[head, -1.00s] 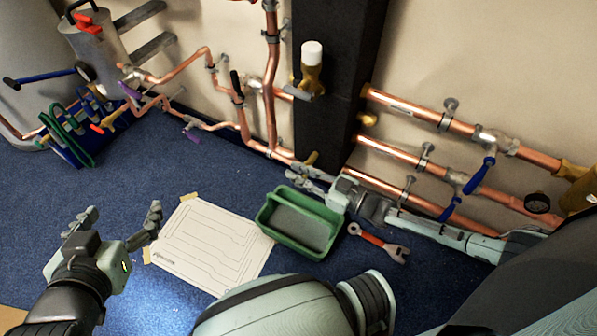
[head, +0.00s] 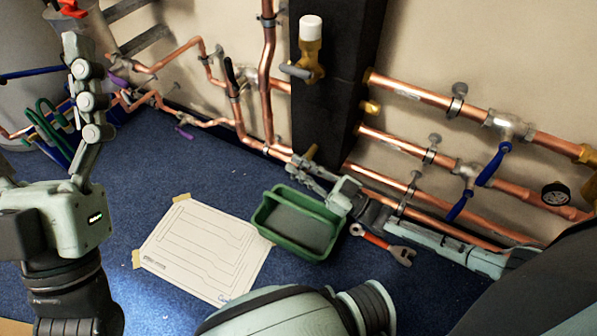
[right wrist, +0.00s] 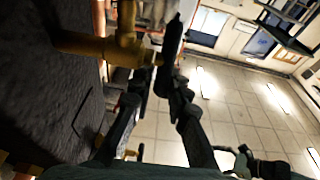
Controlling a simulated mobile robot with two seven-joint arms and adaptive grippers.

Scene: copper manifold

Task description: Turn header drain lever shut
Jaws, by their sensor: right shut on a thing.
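The header drain shows as a small brass fitting (head: 311,152) at the foot of the dark column in the head view. In the right wrist view its brass body (right wrist: 122,47) is at upper left, with a dark lever (right wrist: 173,40) beside it. My right gripper (head: 303,170) is at this fitting, low by the pipes, and its fingers (right wrist: 155,90) are shut on the lever. The fingers hide part of the lever, so its exact angle is unclear. My left gripper (head: 45,150) is raised at the left edge, empty, its fingers spread; one is partly cut off.
A green tray (head: 262,222) and a red-handled wrench (head: 385,245) lie on the blue floor below my right forearm. A taped paper drawing (head: 205,250) lies left of them. Copper pipes with blue levers (head: 492,165) run along the right wall. A white-capped brass valve (head: 311,50) is above.

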